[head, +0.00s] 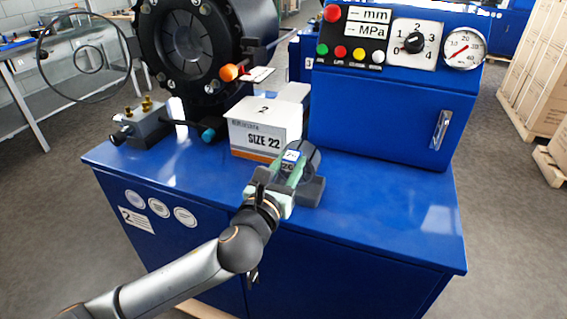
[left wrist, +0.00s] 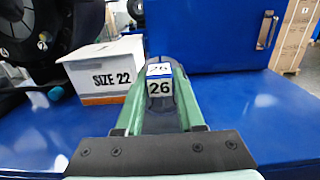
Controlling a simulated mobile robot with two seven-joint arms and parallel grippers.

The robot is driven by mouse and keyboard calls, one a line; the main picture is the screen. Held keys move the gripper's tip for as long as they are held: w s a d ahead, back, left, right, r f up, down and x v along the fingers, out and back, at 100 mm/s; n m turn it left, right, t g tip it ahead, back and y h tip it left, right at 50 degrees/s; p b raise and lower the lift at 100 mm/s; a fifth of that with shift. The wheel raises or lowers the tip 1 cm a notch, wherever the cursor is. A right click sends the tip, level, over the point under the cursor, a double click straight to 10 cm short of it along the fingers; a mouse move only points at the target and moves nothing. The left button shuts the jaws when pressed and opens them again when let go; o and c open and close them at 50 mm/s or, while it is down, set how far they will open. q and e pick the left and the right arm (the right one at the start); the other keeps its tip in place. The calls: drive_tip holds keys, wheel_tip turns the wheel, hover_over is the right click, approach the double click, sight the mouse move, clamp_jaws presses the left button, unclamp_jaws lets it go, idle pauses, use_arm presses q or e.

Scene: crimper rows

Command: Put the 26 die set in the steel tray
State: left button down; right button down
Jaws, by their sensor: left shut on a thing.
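My left gripper (head: 290,172) is shut on the dark 26 die set (head: 311,154), over the front of the blue bench top. In the left wrist view the die set (left wrist: 161,115) sits between the green fingers, with white and blue labels reading 26 facing the camera. The fingers and hand hide part of it, and I cannot tell whether it touches the bench. I cannot make out a steel tray in either view. My right gripper is not in view.
A white box marked SIZE 22 (head: 262,134) stands just behind the gripper. The black round crimper head (head: 193,42) is at the back left, and a blue control cabinet (head: 390,110) at the back right. The blue bench top (head: 390,205) is clear at the right front.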

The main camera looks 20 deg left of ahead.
use_arm(q)
drive_tip(key=shift+w+d, duration=0.1)
drive_tip(key=shift+w, duration=0.15)
wheel_tip(320, 180, down, 3)
drive_tip(key=shift+r+b, duration=0.1)
drive_tip(key=shift+b, duration=0.55)
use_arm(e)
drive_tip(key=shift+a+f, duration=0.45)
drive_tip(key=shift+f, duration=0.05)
use_arm(q)
drive_tip(key=c, duration=0.9)
unclamp_jaws()
drive_tip(key=shift+f, duration=0.5)
drive_tip(key=shift+c, duration=0.2)
drive_tip(key=o, duration=0.4)
drive_tip(key=shift+s, duration=0.1)
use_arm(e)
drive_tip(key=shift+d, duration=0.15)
use_arm(q)
drive_tip(key=shift+r, duration=0.1)
